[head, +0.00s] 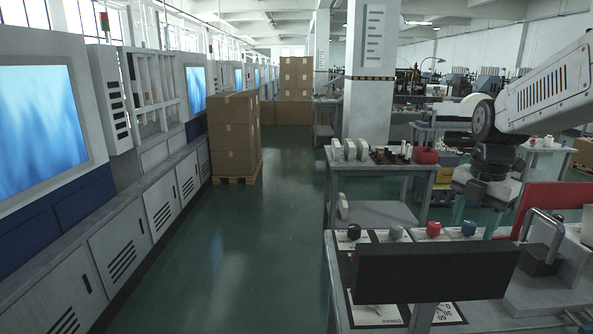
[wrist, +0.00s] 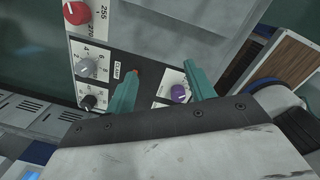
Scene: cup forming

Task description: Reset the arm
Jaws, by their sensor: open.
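My gripper (head: 476,214) is at the right of the head view, pointing down over the far side of a control panel (head: 375,312). Its two teal fingers are apart and hold nothing. In the wrist view the open gripper (wrist: 163,70) has a purple knob (wrist: 179,93) showing between its fingers. I cannot tell the exact gap between fingers and knob. The panel also carries a red knob (head: 433,229), a grey knob (head: 396,232) and a black knob (head: 353,231).
A dark panel (head: 435,273) stands in front and hides part of the control panel. A metal handle (head: 545,235) and a red plate (head: 550,202) are close right of my gripper. A table with small parts (head: 380,168) stands behind.

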